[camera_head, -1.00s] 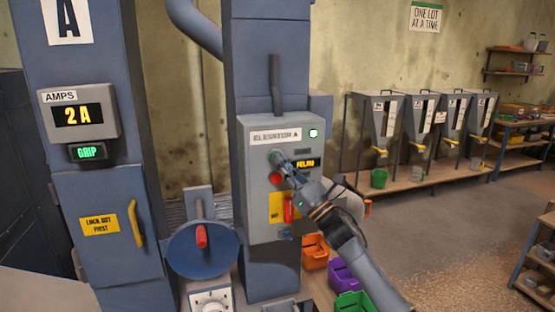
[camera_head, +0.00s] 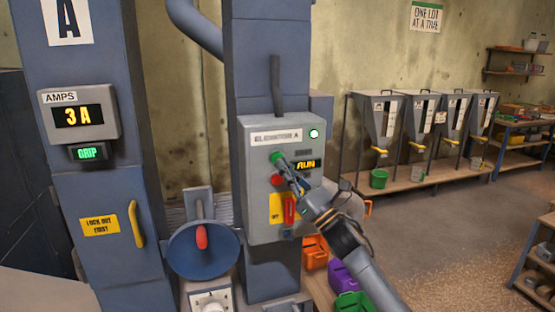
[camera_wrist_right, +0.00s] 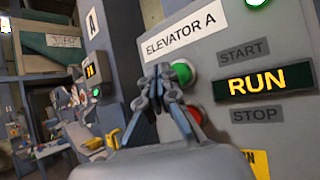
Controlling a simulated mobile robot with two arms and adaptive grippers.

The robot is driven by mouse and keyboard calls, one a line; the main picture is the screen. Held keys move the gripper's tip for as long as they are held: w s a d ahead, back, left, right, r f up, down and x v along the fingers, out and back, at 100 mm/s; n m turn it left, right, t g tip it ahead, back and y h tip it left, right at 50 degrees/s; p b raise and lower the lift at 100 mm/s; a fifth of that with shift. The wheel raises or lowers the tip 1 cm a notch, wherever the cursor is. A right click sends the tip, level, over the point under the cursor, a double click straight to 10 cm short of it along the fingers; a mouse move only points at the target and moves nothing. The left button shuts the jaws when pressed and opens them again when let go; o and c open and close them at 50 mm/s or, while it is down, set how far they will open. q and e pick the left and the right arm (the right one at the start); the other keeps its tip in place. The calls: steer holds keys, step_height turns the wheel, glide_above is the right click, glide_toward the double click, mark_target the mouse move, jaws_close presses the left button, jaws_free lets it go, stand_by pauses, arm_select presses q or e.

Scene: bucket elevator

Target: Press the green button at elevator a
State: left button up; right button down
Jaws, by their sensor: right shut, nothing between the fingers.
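The grey elevator A control box (camera_head: 258,222) is on the blue column, with its name label (camera_head: 276,136) at the top. The green button (camera_head: 276,157) is lit, and it also shows in the wrist view (camera_wrist_right: 182,74). A yellow display (camera_head: 306,163) reads RUN. My right gripper (camera_head: 284,164) is shut and empty, its tips at the lower right edge of the green button. In the wrist view its tips (camera_wrist_right: 158,73) appear just left of the button. I cannot tell whether they touch it. My left gripper is not in view.
A red button (camera_head: 276,180) sits just below the green one, close to my fingers. A red lever (camera_head: 289,208) is lower on the box. Orange (camera_head: 314,252) and purple (camera_head: 343,274) bins stand below right.

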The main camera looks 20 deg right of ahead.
steer(key=s, duration=0.4)
steer(key=shift+s+d, duration=0.1)
steer(key=shift+s, duration=0.15)
stand_by(0.4)
